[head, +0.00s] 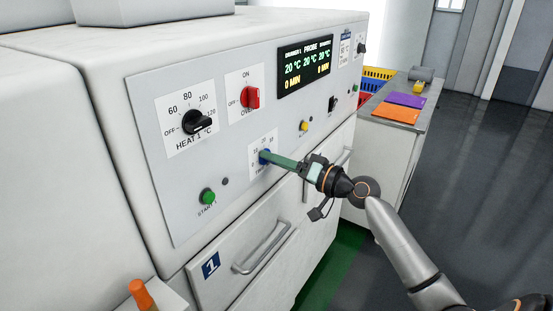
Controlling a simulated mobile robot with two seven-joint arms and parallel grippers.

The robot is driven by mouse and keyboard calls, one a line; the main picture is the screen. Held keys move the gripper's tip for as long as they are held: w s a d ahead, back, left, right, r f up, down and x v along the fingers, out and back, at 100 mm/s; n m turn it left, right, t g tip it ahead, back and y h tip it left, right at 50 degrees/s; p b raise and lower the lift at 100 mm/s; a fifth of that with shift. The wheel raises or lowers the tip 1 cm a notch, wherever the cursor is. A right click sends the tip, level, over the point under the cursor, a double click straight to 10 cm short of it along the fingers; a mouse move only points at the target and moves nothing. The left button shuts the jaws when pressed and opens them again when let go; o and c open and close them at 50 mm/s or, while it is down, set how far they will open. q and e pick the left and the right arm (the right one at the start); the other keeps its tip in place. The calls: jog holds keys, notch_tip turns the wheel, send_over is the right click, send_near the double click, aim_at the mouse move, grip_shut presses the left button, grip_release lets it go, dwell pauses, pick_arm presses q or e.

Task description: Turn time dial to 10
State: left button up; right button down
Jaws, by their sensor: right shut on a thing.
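My left gripper is not in view.
The panel also carries a black heat dial (197,121), a red oven switch (250,97), a green start button (207,196) and a yellow button (304,125). Drawer 1 with its handle (262,248) is below. A side counter (432,101) stands at the right; floor is clear beyond.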

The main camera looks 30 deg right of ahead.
dwell(0.3)
jog(key=shift+c, duration=1.4)
grip_release()
jog(key=b+v, duration=0.3)
jog(key=v, duration=0.9)
jog(key=shift+s, duration=0.25)
jog(key=shift+d, duration=0.15)
